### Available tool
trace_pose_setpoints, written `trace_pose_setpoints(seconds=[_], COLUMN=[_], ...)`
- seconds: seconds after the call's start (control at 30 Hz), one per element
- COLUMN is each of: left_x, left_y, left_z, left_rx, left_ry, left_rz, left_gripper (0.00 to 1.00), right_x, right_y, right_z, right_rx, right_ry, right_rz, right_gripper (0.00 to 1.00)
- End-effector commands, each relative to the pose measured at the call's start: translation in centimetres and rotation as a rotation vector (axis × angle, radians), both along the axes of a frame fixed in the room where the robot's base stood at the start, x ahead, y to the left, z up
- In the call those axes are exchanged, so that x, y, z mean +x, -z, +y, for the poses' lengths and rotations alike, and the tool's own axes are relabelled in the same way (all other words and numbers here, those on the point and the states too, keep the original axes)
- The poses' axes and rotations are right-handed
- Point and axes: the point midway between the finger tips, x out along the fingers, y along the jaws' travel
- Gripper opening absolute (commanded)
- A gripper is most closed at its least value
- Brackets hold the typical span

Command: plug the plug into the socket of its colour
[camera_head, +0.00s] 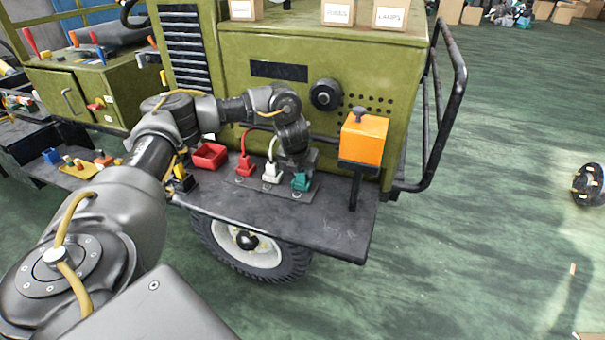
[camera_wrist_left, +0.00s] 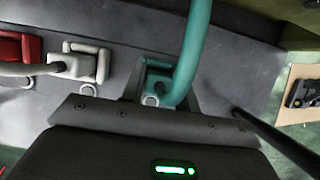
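A teal plug (camera_head: 301,182) with a thick teal cable is at the right end of a row on the dark shelf. It also shows in the left wrist view (camera_wrist_left: 157,78). My left gripper (camera_head: 302,172) points down over it, its fingers close on both sides of the teal body (camera_wrist_left: 163,88). A white plug (camera_head: 271,173) and a red plug (camera_head: 245,166), each with its own cable, stand in the row to its left. The teal socket cannot be told apart from the plug; whether the plug is seated is hidden. My right gripper is not in view.
An orange box (camera_head: 363,138) on a dark post stands right of the row. A red tray (camera_head: 209,156) lies left of it. The green cabinet (camera_head: 262,97) rises behind. The shelf's (camera_head: 330,228) front right part is bare.

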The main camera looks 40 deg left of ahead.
Motion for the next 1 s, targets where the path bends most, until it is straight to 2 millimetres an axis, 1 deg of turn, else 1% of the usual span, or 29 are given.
trace_pose_setpoints(seconds=[0.03, 0.13, 0.4, 0.53, 0.63, 0.77, 0.8, 0.9, 1.0], left_x=[0.0, 0.0, 0.0, -0.3, -0.8, -1.8, -2.1, -2.8, -3.5], left_y=[0.0, 0.0, -0.1, -0.9, -2.4, -5.3, -6.5, -8.3, -9.7], left_z=[0.0, 0.0, 0.0, -0.1, -0.3, -0.7, -0.8, -1.0, -1.2], left_rx=[0.000, 0.000, 0.000, -0.001, -0.001, 0.001, 0.002, 0.002, 0.001], left_ry=[0.001, 0.000, 0.000, -0.001, 0.001, 0.003, 0.004, 0.002, 0.001], left_rz=[0.001, 0.000, -0.001, -0.001, -0.005, -0.007, -0.007, -0.006, -0.005], left_gripper=[0.38, 0.50, 0.50, 0.50, 0.50, 0.50, 0.50, 0.50, 0.50], right_x=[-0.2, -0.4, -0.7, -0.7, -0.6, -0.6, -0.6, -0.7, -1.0], right_y=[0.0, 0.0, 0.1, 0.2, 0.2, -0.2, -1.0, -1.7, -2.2], right_z=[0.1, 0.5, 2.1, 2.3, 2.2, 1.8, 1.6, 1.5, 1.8], right_rx=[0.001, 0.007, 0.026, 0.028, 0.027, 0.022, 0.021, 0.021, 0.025], right_ry=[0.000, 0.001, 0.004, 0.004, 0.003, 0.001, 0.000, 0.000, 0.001], right_rz=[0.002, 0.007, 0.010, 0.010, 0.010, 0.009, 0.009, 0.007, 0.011], right_gripper=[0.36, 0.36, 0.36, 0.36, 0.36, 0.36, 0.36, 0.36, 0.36])
